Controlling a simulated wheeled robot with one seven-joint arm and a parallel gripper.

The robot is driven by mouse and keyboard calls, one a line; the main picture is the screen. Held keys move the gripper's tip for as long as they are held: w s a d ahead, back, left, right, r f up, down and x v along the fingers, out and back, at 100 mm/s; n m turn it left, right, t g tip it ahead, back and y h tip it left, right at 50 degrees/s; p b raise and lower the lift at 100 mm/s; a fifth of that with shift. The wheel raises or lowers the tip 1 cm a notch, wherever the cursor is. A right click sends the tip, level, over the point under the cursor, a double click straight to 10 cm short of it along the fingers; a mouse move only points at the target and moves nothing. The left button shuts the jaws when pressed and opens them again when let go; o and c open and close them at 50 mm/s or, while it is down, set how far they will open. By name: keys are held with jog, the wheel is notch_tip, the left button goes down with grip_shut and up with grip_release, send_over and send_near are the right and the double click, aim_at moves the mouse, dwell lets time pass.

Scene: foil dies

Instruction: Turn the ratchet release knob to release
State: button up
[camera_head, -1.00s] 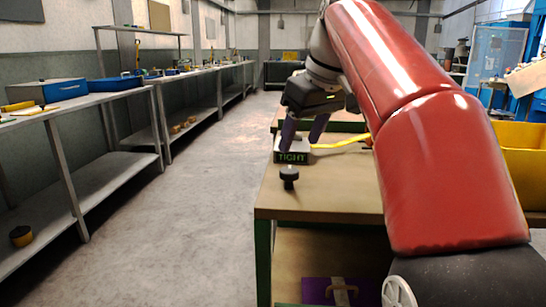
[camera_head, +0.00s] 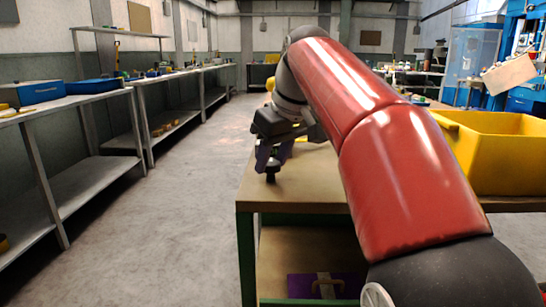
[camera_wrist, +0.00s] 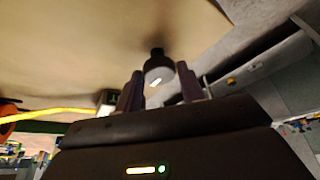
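The dark ratchet knob (camera_head: 271,176) stands near the front left of the wooden bench top (camera_head: 310,185). In the wrist view the knob (camera_wrist: 159,71) is round with a short pale mark on its face. My gripper (camera_head: 268,162) is directly over the knob, fingers pointing down. In the wrist view my gripper (camera_wrist: 160,88) is open, with the knob between or just beyond the fingertips and gaps on both sides. The knob's exact depth between the fingers is unclear. The TIGHT label is hidden from the head view.
A yellow strap (camera_wrist: 50,114) runs across the bench in the wrist view. A yellow bin (camera_head: 495,155) stands at the right. A purple case (camera_head: 325,287) lies on the lower shelf. Long grey shelving (camera_head: 100,160) lines the left; the floor between is clear.

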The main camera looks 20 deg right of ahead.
jog(key=c, duration=0.5)
jog(key=shift+m, duration=0.3)
jog(key=m+h+p, duration=0.1)
jog(key=m+p, duration=0.1)
jog(key=m, duration=0.1)
jog(key=shift+a+r+t, duration=0.15)
jog(key=shift+t, duration=0.15)
jog(key=m+h+p, duration=0.2)
jog(key=m, duration=0.2)
jog(key=shift+a+m, duration=0.15)
jog(key=shift+m, duration=0.25)
jog(key=m+h, duration=0.1)
jog(key=m, duration=0.1)
jog(key=m+g+p, duration=0.1)
jog(key=m, duration=0.1)
jog(key=shift+w+m+h, duration=0.1)
jog(key=shift+m+h, duration=0.2)
jog(key=shift+h, duration=0.1)
jog(key=m+g+h, duration=0.1)
jog(key=m, duration=0.3)
jog(key=shift+w+a+m, duration=0.1)
jog(key=shift+a+m, duration=0.05)
jog(key=shift+m, duration=0.25)
jog(key=shift+g, duration=0.3)
